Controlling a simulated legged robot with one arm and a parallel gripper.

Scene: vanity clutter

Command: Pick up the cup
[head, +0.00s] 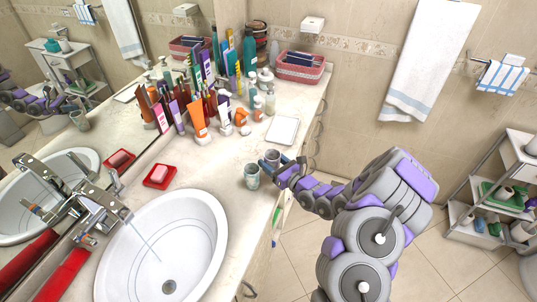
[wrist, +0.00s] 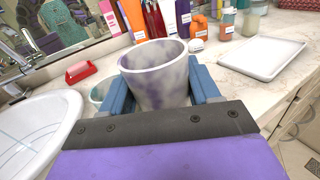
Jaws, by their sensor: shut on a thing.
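A mottled white and purple cup (wrist: 158,78) stands upright between the blue fingers of my gripper (wrist: 162,88) in the wrist view. The fingers are shut on it from both sides. In the head view the held cup (head: 272,157) shows small at my gripper (head: 279,168), over the counter's front edge. A second cup, pale green and grey (head: 252,176), stands just left of my gripper. In the wrist view this second cup (wrist: 101,92) is partly hidden behind the left finger. I cannot tell whether the held cup touches the counter.
A white sink (head: 165,250) lies at the left front, with a red soap dish (head: 161,176) behind it. A white tray (head: 282,130) lies beyond the cups. Crowded bottles and tubes (head: 200,118) fill the back. A pink basket (head: 300,66) stands at the far end.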

